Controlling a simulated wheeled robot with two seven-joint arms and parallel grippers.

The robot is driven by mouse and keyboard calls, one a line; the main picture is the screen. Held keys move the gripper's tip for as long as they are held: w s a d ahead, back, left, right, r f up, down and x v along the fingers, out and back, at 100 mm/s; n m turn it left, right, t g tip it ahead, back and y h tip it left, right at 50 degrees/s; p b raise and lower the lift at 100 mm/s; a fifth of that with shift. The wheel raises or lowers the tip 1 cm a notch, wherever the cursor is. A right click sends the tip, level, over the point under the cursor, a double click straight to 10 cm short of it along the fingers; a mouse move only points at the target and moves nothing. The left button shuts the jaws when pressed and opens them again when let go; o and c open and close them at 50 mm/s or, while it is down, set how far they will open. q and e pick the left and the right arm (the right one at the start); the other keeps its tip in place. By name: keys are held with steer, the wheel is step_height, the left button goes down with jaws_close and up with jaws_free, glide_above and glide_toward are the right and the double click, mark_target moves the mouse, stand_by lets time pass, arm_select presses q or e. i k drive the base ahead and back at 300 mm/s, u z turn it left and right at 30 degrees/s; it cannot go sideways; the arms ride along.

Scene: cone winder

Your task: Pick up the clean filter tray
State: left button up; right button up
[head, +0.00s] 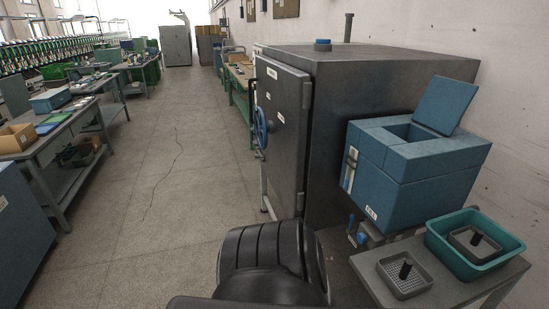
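A grey perforated filter tray (406,279) with a black upright knob lies on a small grey side table (505,278) at the lower right. A second, similar grey tray (474,243) with a dark knob sits inside a teal bin (457,257) on the same table, behind and right of the first. I cannot tell from their look which one is clean. Neither gripper is in view. A dark rounded part of my own body fills the lower middle.
A blue box unit (410,190) with a raised lid (446,104) stands behind the side table. A large dark grey cabinet (340,120) with a blue handwheel (261,127) is beside it. Workbenches (58,135) line the left; the floor (165,200) between is clear.

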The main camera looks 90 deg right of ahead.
mark_target(407, 278)
steer(key=k, duration=2.3)
steer(key=z, duration=3.7)
steer(key=i, duration=1)
steer(key=u, duration=2.05)
